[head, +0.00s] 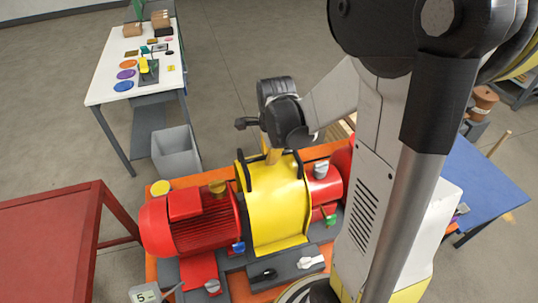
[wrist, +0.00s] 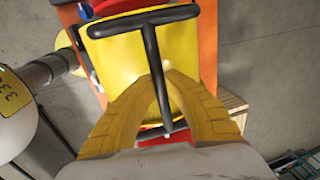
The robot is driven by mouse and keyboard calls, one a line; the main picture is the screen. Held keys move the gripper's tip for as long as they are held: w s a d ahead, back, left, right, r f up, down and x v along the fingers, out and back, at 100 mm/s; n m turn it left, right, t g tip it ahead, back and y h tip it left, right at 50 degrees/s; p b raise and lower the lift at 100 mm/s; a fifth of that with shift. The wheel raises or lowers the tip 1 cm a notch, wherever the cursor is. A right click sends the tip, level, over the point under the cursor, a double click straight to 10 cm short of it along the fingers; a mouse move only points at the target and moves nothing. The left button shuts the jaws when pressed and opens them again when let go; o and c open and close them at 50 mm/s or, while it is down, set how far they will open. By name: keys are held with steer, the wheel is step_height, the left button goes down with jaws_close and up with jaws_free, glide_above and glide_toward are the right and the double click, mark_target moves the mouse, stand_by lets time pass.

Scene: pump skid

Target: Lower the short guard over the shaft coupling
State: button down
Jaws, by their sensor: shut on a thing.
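The guard (head: 277,212) is a curved yellow cover with black handles at its top. It stands between the red finned motor (head: 190,225) and the red pump part (head: 325,190). It also shows in the wrist view (wrist: 118,60), with a black handle bar (wrist: 150,50) across its top. My gripper (head: 273,157) is above the guard's top; in the wrist view its yellow fingers (wrist: 160,82) close from both sides on the black bar. The shaft coupling is hidden under the guard. I cannot tell whether the guard rests on the base.
The skid has an orange base (head: 160,272) with valves and small handles in front. A red table (head: 60,245) is at left, a blue table (head: 480,190) at right. A grey bin (head: 176,155) and a white table (head: 110,55) stand behind.

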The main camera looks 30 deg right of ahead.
mark_target(269, 167)
steer(key=shift+f+b, duration=1.85)
steer(key=shift+f, duration=0.45)
steer(key=shift+f+b, duration=0.5)
steer(key=shift+b, duration=0.05)
steer(key=c, duration=1.5)
jaws_free()
steer(key=shift+s, duration=0.1)
steer(key=shift+o, duration=0.2)
step_height(269, 167, up, 12)
steer(key=s, duration=0.2)
steer(key=shift+s+a+f, duration=0.15)
steer(key=shift+a, duration=0.2)
